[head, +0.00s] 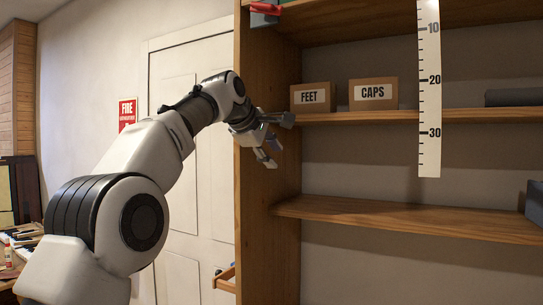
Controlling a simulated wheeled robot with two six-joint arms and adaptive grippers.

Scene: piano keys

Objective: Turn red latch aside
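A red latch (266,8) shows at the top edge of the head view, on a dark grey block (262,20) at the upper left of the wooden shelf unit. Its upper part may be cut off by the picture edge. My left gripper (278,141) is in front of the shelf unit's left side panel, well below the latch and apart from it. Its fingers are spread and nothing shows between them. My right gripper is not in view.
The shelf unit (268,230) has boxes marked FEET (313,97) and CAPS (373,93) on its middle shelf. A white ruler strip (429,90) hangs in front. The lower shelf (400,217) is mostly bare. A white door (190,190) stands behind my arm.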

